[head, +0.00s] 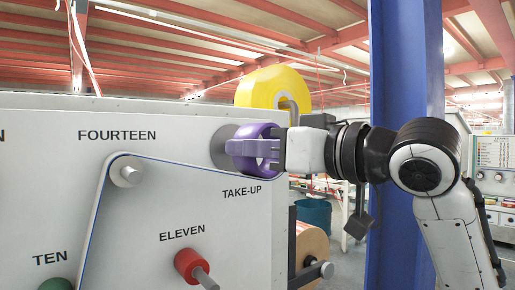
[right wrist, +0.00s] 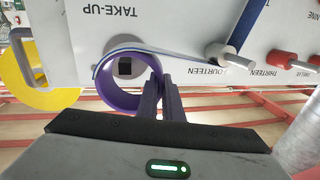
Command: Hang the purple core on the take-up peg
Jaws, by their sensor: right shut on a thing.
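The purple core (head: 240,150) is a short open ring at the panel's right edge, by the TAKE-UP label. It also shows in the right wrist view (right wrist: 104,90). My right gripper (head: 272,150) is shut on the core's wall; its fingers (right wrist: 162,88) pinch the rim from one side. Through the ring, the take-up peg's dark square end (right wrist: 125,66) shows in front of a grey round disc (right wrist: 117,50). The peg lines up inside the ring, off its centre; how deep the core sits over it I cannot tell. My left gripper is out of view.
A white tape (head: 196,167) with a blue edge runs from the FOURTEEN roller (head: 128,175) to the core. A red peg (head: 190,265) stands out below, by the ELEVEN label. A yellow roll (head: 265,88) is behind the panel. A blue column (head: 405,60) stands behind my right arm.

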